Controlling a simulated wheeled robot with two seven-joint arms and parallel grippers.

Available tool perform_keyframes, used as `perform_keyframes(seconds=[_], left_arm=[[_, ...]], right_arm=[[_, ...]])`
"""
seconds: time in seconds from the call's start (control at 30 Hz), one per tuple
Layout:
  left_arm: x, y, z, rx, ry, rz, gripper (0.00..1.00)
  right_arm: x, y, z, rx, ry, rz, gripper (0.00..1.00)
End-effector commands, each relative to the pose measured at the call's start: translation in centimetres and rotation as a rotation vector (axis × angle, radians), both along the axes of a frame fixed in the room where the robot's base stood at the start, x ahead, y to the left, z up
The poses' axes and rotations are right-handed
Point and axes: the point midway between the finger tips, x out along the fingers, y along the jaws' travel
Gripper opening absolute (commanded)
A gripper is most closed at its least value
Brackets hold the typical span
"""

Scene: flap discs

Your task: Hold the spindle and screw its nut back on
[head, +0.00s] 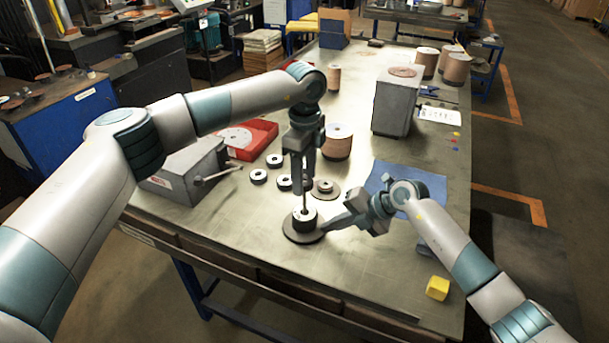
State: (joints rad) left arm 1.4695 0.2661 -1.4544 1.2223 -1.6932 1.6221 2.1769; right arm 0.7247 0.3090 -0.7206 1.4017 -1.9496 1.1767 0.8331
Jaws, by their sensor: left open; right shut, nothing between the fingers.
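The spindle (303,222) stands upright near the front middle of the table. It has a wide, flat dark disc at the bottom and a shorter dark cylinder with a pale top on it. My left gripper (304,190) is open and points straight down right over the spindle. A thin dark upright part shows between them; I cannot tell if it is a finger or the spindle's rod. My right gripper (329,228) is shut and empty, low at the right edge of the bottom disc; I cannot tell if it touches. I cannot make out the nut.
Several small dark rings (259,176) and a flanged disc (326,190) lie behind the spindle. A grey box with a lever (187,172) is left, a red tray (262,133) behind it. A yellow block (437,288) lies front right.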

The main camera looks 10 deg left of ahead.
Motion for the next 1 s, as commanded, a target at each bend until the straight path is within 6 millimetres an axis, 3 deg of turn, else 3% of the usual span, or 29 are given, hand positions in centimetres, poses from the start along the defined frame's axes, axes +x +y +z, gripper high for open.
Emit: perform_keyframes(seconds=[0.43,0.8,0.93,1.0], left_arm=[[-0.01,-0.02,-0.02,-0.001,0.0,0.453,0.47],[0.0,-0.01,-0.01,-0.001,0.0,0.528,0.47],[0.0,-0.01,-0.01,-0.001,0.0,0.527,0.18],[0.0,-0.01,-0.01,-0.001,0.0,0.527,0.17]], right_arm=[[-0.05,-0.08,-0.22,-0.003,0.002,0.0,0.0],[-0.06,-0.08,-0.22,-0.004,0.002,0.0,0.0],[-0.06,-0.08,-0.22,-0.004,0.002,0.0,0.0],[-0.06,-0.08,-0.22,-0.004,0.002,0.0,0.0]])
